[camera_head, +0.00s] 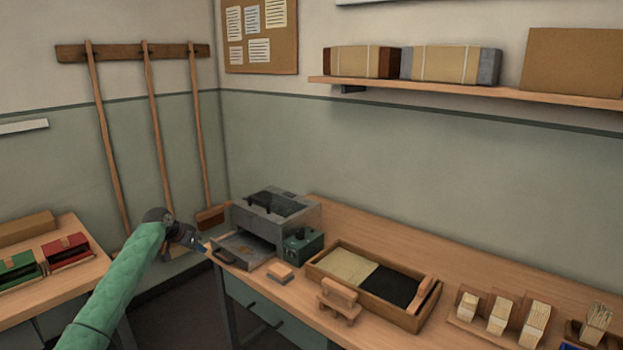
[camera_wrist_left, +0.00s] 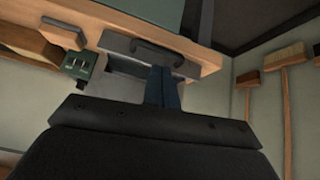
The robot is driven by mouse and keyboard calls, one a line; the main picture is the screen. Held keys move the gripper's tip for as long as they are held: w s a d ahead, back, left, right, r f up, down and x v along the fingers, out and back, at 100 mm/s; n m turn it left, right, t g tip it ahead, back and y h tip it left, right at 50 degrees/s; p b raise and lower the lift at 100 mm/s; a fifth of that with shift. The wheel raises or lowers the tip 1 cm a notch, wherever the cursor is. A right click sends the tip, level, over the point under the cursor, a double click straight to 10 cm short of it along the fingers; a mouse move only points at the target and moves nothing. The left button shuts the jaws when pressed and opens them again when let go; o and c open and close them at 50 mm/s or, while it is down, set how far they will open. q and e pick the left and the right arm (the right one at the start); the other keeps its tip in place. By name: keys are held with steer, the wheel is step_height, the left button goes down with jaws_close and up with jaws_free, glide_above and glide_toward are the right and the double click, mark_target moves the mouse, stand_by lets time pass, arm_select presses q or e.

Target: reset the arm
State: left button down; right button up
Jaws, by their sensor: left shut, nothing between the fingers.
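My left arm, in a green sleeve, reaches in from the lower left of the head view. My left gripper (camera_head: 203,248) is at the left front corner of the workbench, beside the pulled-out tray (camera_head: 245,250) of the grey machine (camera_head: 276,212). In the left wrist view the gripper's dark blue fingers (camera_wrist_left: 163,88) are together with nothing between them. They point at the tray's handled front (camera_wrist_left: 150,50); I cannot tell whether they touch it. My right gripper is in neither view.
On the bench (camera_head: 330,212) are a green control box (camera_head: 303,247), a small wooden block (camera_head: 281,272), a two-part wooden tray (camera_head: 318,268) and several bristle bundles (camera_head: 500,315). Another table (camera_head: 80,285) stands left. Long-handled tools (camera_head: 153,110) hang behind the arm.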

arm_select(q)
steer(key=s+d+r+t+y, duration=0.1)
steer(key=s+d+r+y, duration=0.1)
steer(key=s+d+r, duration=0.4)
steer(key=s+d+r+t+y, duration=0.1)
steer(key=s+d+r+y, duration=0.15)
steer(key=r, duration=0.45)
steer(key=s+d+f+n, duration=0.1)
steer(key=s+d+f, duration=0.35)
steer(key=s, duration=0.35)
steer(key=s+d+f+n, duration=0.1)
steer(key=s+d+f, duration=0.2)
steer(key=s+d, duration=0.3)
steer(key=s+d+f+g, duration=0.2)
steer(key=s+f, duration=0.7)
steer(key=s, duration=0.6)
steer(key=s+d+f+n+g+h, duration=0.1)
steer(key=s+d+f+g, duration=0.1)
steer(key=s+f, duration=0.7)
steer(key=s+d+f+g, duration=0.2)
steer(key=s+f, duration=0.7)
steer(key=s, duration=1.3)
steer(key=shift+s+d+n+h, duration=0.3)
steer(key=shift+s+d+h, duration=0.05)
steer(key=shift+d, duration=0.05)
